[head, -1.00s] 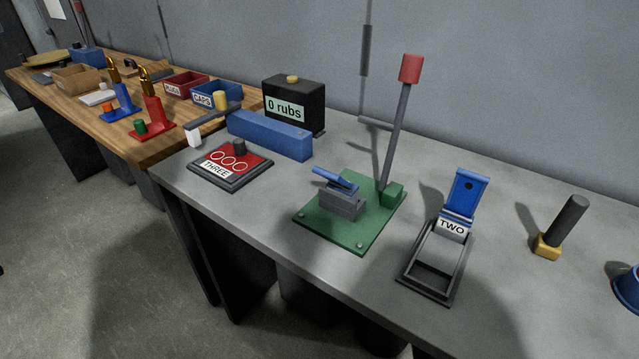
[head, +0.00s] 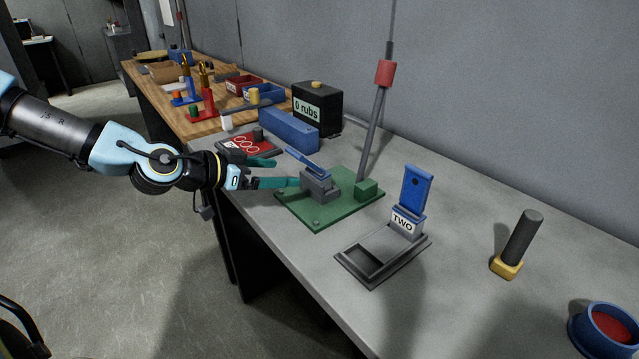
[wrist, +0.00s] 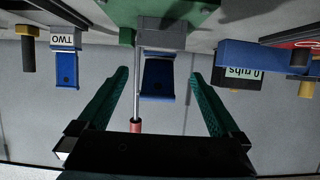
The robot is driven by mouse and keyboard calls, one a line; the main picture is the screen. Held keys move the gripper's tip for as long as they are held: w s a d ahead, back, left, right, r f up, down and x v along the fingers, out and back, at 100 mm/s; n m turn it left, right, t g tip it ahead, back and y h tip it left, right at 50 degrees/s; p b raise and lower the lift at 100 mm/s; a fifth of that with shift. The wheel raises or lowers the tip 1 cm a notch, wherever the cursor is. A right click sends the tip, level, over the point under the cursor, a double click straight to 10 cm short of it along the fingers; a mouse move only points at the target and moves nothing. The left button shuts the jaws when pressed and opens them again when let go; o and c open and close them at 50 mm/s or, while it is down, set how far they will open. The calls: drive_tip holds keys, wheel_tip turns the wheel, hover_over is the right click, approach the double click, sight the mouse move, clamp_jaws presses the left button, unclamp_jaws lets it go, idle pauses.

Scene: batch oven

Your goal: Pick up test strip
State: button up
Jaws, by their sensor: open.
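A flat blue strip (head: 306,160), which may be the test strip, lies tilted on a grey block (head: 318,183) on the green base plate (head: 348,207). No label on it can be read. My gripper (head: 287,172) is open, with its teal fingers reaching from the left toward the grey block. In the wrist view, the blue strip (wrist: 158,80) shows between the two spread fingers (wrist: 159,73), with the grey block (wrist: 160,36) above it in the picture. Nothing is held. Whether a finger touches the block cannot be told.
A lever with a red knob (head: 385,73) rises from the green plate. To its right are a frame marked TWO (head: 352,277), a dark-handled stamp (head: 520,240) and a blue bowl (head: 590,345). Behind are a blue bar (head: 290,130) and the counter box (head: 330,98).

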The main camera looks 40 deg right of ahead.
sight(316, 172)
drive_tip(key=x, duration=0.4)
drive_tip(key=shift+d+r, duration=0.2)
drive_tip(key=shift+d, duration=0.05)
drive_tip(key=p+x, duration=0.2)
drive_tip(key=x, duration=0.3)
drive_tip(key=shift+d+f+p, duration=0.2)
drive_tip(key=shift+d+p, duration=0.1)
drive_tip(key=shift+d, duration=0.05)
drive_tip(key=shift+d+f, duration=0.2)
drive_tip(key=shift+c, duration=0.2)
clamp_jaws()
drive_tip(key=shift+r, duration=0.1)
